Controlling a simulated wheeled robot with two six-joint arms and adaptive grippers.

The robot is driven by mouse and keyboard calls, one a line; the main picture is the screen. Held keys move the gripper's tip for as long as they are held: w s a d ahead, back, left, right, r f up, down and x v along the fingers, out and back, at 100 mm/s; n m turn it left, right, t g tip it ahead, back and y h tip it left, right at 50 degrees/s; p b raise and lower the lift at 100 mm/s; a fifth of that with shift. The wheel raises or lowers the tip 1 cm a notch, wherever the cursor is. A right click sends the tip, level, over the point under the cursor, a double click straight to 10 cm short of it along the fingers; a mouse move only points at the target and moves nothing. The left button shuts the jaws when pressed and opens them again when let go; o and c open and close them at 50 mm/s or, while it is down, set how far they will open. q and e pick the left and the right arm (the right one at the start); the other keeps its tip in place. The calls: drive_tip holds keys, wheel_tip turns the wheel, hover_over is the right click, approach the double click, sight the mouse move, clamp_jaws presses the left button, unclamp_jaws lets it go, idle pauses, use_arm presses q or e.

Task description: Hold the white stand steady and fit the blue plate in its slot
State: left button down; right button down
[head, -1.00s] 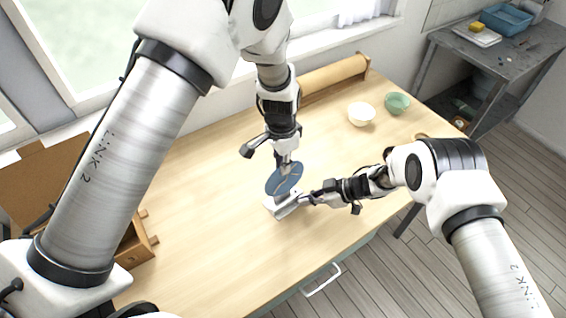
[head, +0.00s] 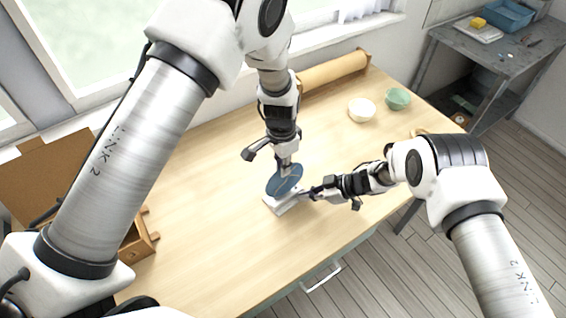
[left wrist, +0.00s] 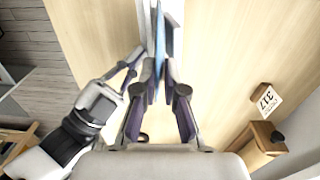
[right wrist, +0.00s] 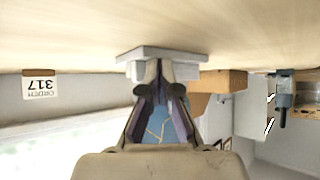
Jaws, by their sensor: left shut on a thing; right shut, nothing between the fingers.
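The blue plate (head: 284,181), with gold seams, stands on edge in my left gripper (head: 286,167), which is shut on its upper part. Its lower edge meets the white stand (head: 277,208) on the table; whether it sits in the slot is hidden. The left wrist view shows the plate edge-on (left wrist: 160,40) between the fingers, beside the stand (left wrist: 180,14). My right gripper (head: 314,193) is shut and empty, close to the stand's right side; I cannot tell if it touches. In the right wrist view the stand (right wrist: 160,53) lies just beyond its fingertips (right wrist: 160,72).
A cream bowl (head: 361,110) and a green bowl (head: 397,99) stand at the back right. A brown paper roll (head: 333,72) lies along the back edge. A wooden drawer box (head: 138,245) is at the left. The table around the stand is clear.

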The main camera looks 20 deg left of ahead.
use_arm(q)
drive_tip(key=shift+f, duration=1.1)
drive_tip(key=c, duration=1.2)
unclamp_jaws()
drive_tip(key=o, duration=0.4)
drive_tip(key=shift+o, duration=0.2)
drive_tip(key=shift+r, duration=0.15)
drive_tip(key=shift+r, duration=3.9)
